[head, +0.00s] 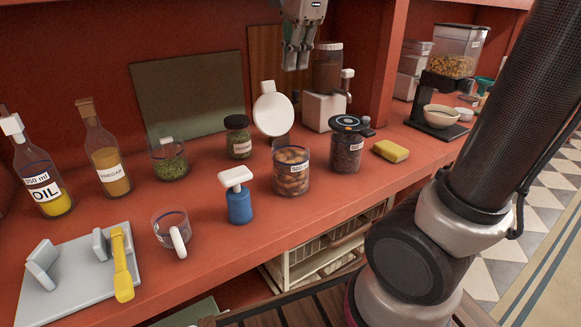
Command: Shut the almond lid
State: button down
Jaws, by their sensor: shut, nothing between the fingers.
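The almond jar (291,178) is a clear canister filled with brown almonds, standing near the counter's front edge. A round white lid (273,116) with a small tab on top stands upright just behind the jar's mouth. It looks tipped back, and the mouth is uncovered; the join between lid and jar is hard to make out. My gripper (295,64) hangs fingers-down at the top of the view, above and behind the lid and apart from it. It is shut and empty.
A dark-lidded jar (346,152) and a yellow sponge (391,151) stand right of the almonds. A blue bottle with a white top (239,203) stands left. A coffee-coloured canister dispenser (326,75) stands behind, near my gripper. Bare counter shows between the blue bottle and green jars.

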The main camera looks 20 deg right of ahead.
jog(key=shift+s, duration=0.1)
jog(key=s, duration=0.3)
jog(key=s+d+f, duration=0.1)
jog(key=shift+s, duration=0.25)
dwell(0.4)
jog(key=shift+s+d+f, duration=0.2)
jog(key=shift+s+f, duration=0.55)
jog(key=shift+s, duration=0.25)
jog(key=shift+s+d+f, duration=0.15)
jog(key=shift+s+f, duration=0.6)
jog(key=shift+s, duration=0.2)
jog(key=f, duration=0.1)
jog(key=s+f, duration=0.1)
jog(key=f, duration=0.1)
jog(key=s+f, duration=0.1)
jog(key=shift+s+d+f, duration=0.15)
jog(key=shift+d, duration=0.1)
